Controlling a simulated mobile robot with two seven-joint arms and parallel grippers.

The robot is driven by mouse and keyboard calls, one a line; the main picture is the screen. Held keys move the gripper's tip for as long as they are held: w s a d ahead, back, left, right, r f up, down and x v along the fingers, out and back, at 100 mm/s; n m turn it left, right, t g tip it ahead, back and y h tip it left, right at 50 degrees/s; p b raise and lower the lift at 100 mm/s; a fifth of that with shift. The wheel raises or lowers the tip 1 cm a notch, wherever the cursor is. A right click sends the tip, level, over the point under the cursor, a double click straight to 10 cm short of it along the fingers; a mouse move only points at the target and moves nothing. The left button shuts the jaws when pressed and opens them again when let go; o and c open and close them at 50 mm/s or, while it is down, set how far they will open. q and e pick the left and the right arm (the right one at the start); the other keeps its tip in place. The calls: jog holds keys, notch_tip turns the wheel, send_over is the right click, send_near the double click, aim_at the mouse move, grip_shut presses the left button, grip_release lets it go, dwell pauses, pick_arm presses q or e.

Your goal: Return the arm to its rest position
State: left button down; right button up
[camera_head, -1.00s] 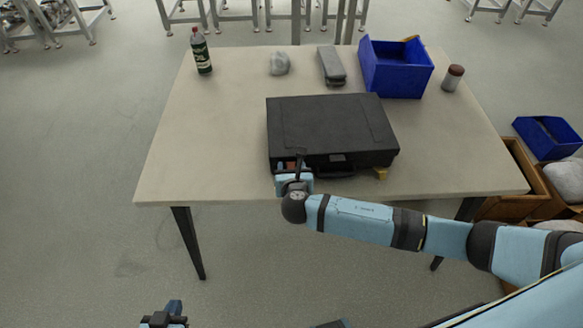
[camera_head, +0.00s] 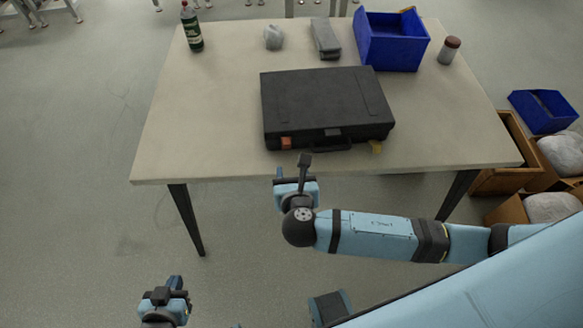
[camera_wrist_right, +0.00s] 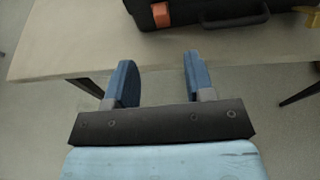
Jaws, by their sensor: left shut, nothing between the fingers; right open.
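My right gripper (camera_head: 292,176) is in front of the table's near edge in the head view, apart from the black case. In the right wrist view its two blue fingers (camera_wrist_right: 158,80) are spread with nothing between them. My left gripper (camera_head: 176,284) is low at the bottom left of the head view, away from the table, shut and empty. The closed black case (camera_head: 325,104) lies flat near the table's front, with an orange latch (camera_head: 286,143) at its left front; the latch also shows in the right wrist view (camera_wrist_right: 161,13).
The table (camera_head: 200,130) also holds a green bottle (camera_head: 192,28), a grey lump (camera_head: 273,38), a grey block (camera_head: 325,40), a blue bin (camera_head: 392,48) and a red-topped jar (camera_head: 449,50). Wooden crates (camera_head: 500,182) and another blue bin (camera_head: 543,112) stand at the right. Floor at left is clear.

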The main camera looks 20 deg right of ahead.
dwell(0.4)
jog(key=s+a+f+m+g+y+p, duration=0.2)
jog(key=s+m+g+y+p, duration=0.35)
jog(key=m, duration=1.05)
jog(key=s+d+m+t+p, duration=0.2)
jog(key=s+d+m, duration=0.5)
jog(key=m, duration=0.7)
jog(key=shift+s+d+t+y+p, duration=0.4)
jog(key=shift+s+t+y, duration=0.05)
jog(key=shift+s, duration=0.05)
